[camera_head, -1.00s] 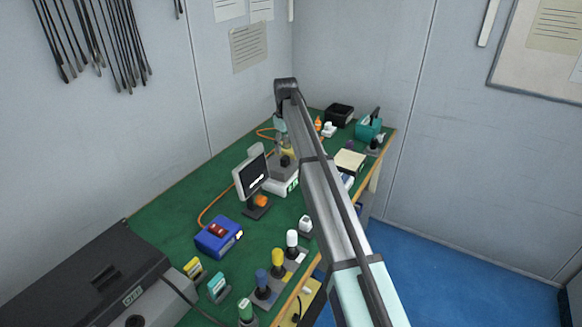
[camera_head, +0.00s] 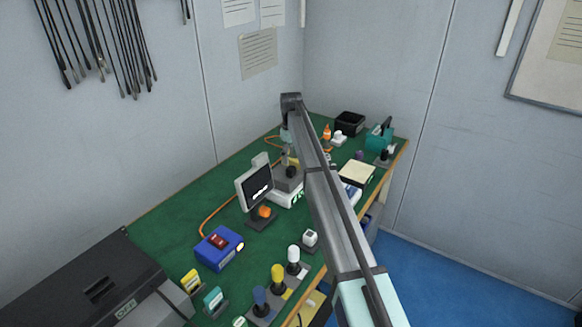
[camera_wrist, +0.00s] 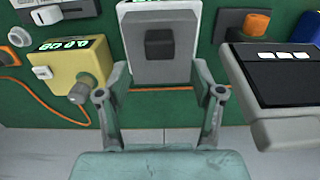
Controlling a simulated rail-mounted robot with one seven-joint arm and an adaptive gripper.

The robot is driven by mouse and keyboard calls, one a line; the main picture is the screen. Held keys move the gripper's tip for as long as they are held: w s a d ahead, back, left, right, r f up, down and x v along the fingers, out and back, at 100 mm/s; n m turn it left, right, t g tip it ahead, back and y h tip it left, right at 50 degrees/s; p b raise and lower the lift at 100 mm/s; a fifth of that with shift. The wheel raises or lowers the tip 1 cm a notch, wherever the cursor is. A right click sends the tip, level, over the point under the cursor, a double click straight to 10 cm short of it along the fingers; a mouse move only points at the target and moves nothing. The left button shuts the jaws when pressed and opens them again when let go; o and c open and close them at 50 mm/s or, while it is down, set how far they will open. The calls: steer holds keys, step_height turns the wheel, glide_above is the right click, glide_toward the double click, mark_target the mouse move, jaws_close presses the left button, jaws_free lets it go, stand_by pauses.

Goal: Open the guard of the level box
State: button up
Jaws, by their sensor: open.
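A white box with green markings (camera_head: 287,198) stands mid-bench beside the monitor. It carries a grey plate with a dark square block, the likely guard; no label names it the level box. In the wrist view the grey plate (camera_wrist: 160,72) is straight ahead, with its dark block (camera_wrist: 160,43) facing me. My gripper (camera_wrist: 162,94) is open, one finger near each lower side of the plate. I cannot tell whether the fingers touch it. In the head view my arm hides part of the box's right side.
A monitor (camera_head: 254,187) stands close left of the box; its dark screen (camera_wrist: 285,75) is right in the wrist view. A yellow box with a knob (camera_wrist: 77,67) is close left there. A blue box (camera_head: 219,248) and several coloured-top pieces line the near bench.

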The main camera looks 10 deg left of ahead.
mark_target(291, 168)
step_height(291, 168, down, 7)
steer(key=shift+r+p, duration=0.15)
steer(key=shift+p, duration=0.6)
steer(key=shift+c, duration=0.4)
jaws_close()
